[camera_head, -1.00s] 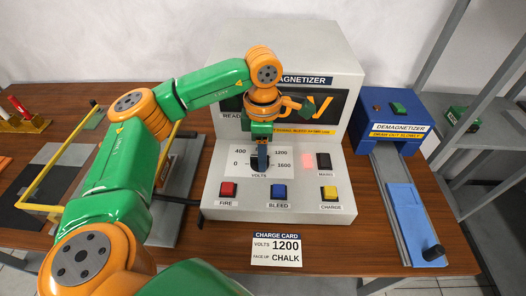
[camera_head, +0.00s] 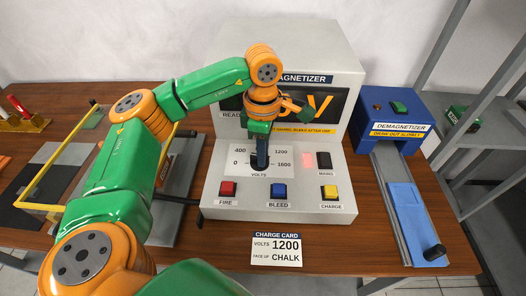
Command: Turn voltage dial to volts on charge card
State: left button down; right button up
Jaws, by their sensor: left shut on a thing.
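The grey magnetizer console (camera_head: 215,195) stands in the middle of the table. Its black voltage dial (camera_head: 255,163) sits on a white scale plate (camera_head: 282,158) marked 0, 400, 1200 and 1600. My left gripper (camera_head: 262,162) points down onto the dial and is shut on it, hiding most of it and its pointer. The charge card (camera_head: 276,249) lies in front of the console and reads VOLTS 1200, FACE UP CHALK. My right gripper is not in view.
Red FIRE (camera_head: 228,189), blue BLEED (camera_head: 279,191) and yellow CHARGE (camera_head: 329,193) buttons lie in front of the dial. A black MAINS switch (camera_head: 324,160) is to its right. A blue demagnetizer (camera_head: 390,115) stands at right, a yellow frame (camera_head: 48,170) at left.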

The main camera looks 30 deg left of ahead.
pick_arm(q)
jog(key=m+b, duration=0.1)
jog(key=m, duration=0.5)
jog(key=shift+s, duration=0.2)
jog(key=m, duration=0.6)
jog(key=shift+s+a+m+b, duration=0.1)
jog(key=shift+s+m+b, duration=0.1)
jog(key=shift+m+b, duration=0.15)
jog(key=m, duration=0.6)
jog(key=shift+s+a+m, duration=0.1)
jog(key=shift+a+m, duration=0.05)
jog(key=shift+m, duration=0.1)
jog(key=m, duration=0.5)
jog(key=shift+a, duration=0.2)
jog(key=shift+m, duration=0.3)
jog(key=c, duration=0.8)
grip_release()
jog(key=shift+c, duration=0.2)
